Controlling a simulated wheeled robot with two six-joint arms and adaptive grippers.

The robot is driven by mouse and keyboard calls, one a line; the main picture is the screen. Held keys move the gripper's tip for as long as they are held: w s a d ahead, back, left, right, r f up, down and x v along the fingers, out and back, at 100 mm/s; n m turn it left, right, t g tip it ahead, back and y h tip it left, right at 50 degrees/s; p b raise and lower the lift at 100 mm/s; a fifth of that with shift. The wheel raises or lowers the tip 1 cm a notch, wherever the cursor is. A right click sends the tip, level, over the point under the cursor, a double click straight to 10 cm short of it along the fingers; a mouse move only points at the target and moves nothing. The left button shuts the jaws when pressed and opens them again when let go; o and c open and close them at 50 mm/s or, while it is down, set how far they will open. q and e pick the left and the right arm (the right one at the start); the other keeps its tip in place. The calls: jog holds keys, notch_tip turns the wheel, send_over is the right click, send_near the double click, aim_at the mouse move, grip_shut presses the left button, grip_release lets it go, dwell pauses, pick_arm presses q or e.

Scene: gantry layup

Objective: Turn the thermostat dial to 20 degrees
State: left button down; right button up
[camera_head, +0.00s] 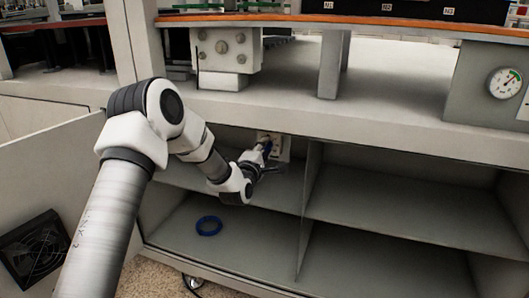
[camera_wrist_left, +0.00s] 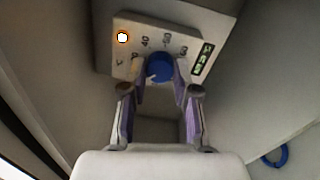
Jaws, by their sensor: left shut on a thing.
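The thermostat (camera_head: 284,149) is a pale panel on the back wall of the open cabinet. In the left wrist view, the panel (camera_wrist_left: 125,60) carries a blue dial (camera_wrist_left: 159,66) ringed by printed numbers; 40 reads clearly, and others are blurred or partly covered. A light glows orange-white at its left, and a dark strip with green marks sits at its right. My left gripper (camera_head: 263,156) reaches into the upper left compartment; in the left wrist view, its fingers (camera_wrist_left: 161,72) are shut on the dial from both sides. The dial's exact setting cannot be read. My right gripper is out of view.
A blue ring (camera_head: 209,226) lies in the lower left compartment. A vertical divider (camera_head: 309,190) and shelves bound the space around my arm. An open door with a black fan (camera_head: 35,248) stands at the left. A round gauge (camera_head: 505,84) is at the upper right.

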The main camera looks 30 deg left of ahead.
pick_arm(q)
jog(key=shift+r, duration=0.1)
dwell(0.3)
jog(key=c, duration=0.9)
grip_release()
jog(key=shift+o, duration=0.2)
jog(key=v, duration=1.2)
